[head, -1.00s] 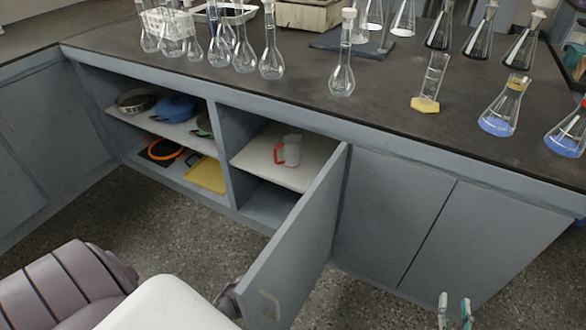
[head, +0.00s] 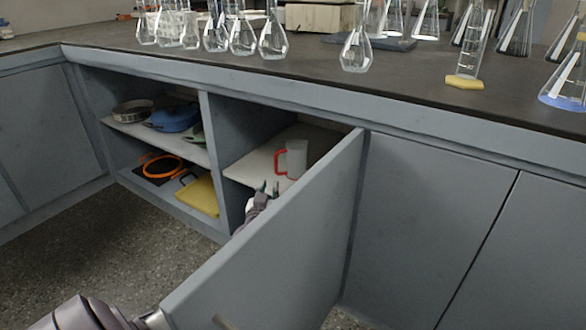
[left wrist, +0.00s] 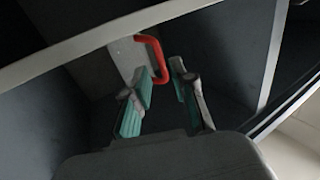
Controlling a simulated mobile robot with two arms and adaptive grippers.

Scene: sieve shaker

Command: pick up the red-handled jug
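The red-handled jug (head: 297,158) is a pale upright jug on the white shelf (head: 249,167) inside the open cabinet, its red handle facing left. In the left wrist view the red handle (left wrist: 153,57) shows ahead, just beyond the fingertips, beside the pale body. My left gripper (head: 270,188) is just below and in front of the shelf edge, partly hidden by the open door. My right gripper is not in view.
The open cabinet door (head: 275,240) stands out at the right of the compartment. The left compartment holds a blue pan (head: 175,117), a sieve (head: 132,110), an orange ring (head: 162,166) and a yellow board (head: 199,196). Glass flasks (head: 356,50) crowd the dark countertop.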

